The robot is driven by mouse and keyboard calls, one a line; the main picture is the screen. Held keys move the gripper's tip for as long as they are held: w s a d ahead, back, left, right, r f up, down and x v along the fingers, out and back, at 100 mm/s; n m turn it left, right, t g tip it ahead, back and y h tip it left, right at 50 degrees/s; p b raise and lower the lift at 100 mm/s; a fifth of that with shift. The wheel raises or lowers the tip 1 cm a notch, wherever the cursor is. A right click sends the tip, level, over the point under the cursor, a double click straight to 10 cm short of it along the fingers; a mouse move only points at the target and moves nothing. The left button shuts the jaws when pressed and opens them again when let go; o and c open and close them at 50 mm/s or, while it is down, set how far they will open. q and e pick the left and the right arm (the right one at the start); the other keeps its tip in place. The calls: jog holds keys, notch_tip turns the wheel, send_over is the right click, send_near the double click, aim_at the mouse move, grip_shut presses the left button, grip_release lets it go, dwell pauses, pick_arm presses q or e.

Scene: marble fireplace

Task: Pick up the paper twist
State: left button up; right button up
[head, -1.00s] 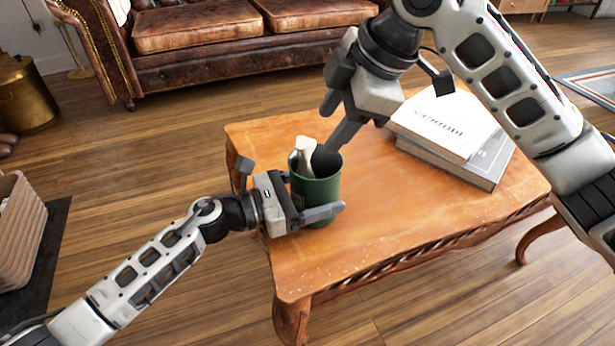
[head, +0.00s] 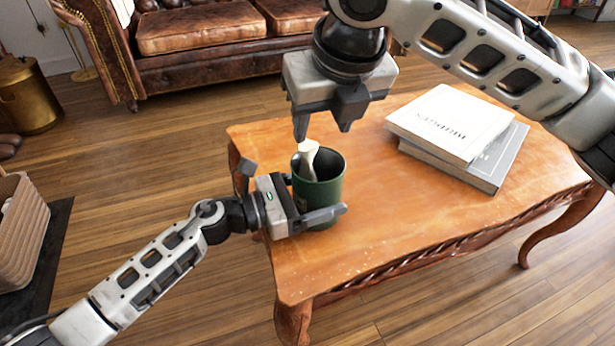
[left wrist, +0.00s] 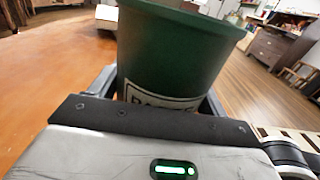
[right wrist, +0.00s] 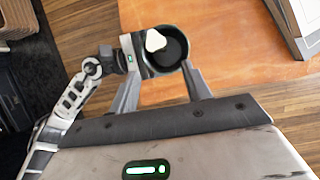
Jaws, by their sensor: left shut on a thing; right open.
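The white paper twist (head: 307,157) stands in the green mug (head: 318,188), its top sticking out above the rim at the left side. It also shows from above in the right wrist view (right wrist: 155,41), at the left of the mug's dark opening (right wrist: 178,58). My left gripper (head: 318,214) is shut on the mug, with a finger on each side of it; the mug fills the left wrist view (left wrist: 175,55). My right gripper (head: 322,128) is open and empty, pointing down just above the mug and the twist. The twist's lower part is hidden inside the mug.
The mug is at the left end of a wooden coffee table (head: 400,215). Two stacked books, a white one (head: 450,118) on a grey one (head: 490,172), lie at the table's right rear. The table's middle is clear. A brown leather sofa (head: 210,60) stands behind.

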aim_at(310, 148)
jog(key=x, duration=0.4)
jog(key=w+a+x, duration=0.1)
jog(key=x, duration=0.2)
jog(key=shift+r, duration=0.15)
jog(key=shift+w+f, duration=0.25)
jog(key=shift+f, duration=0.25)
grip_shut()
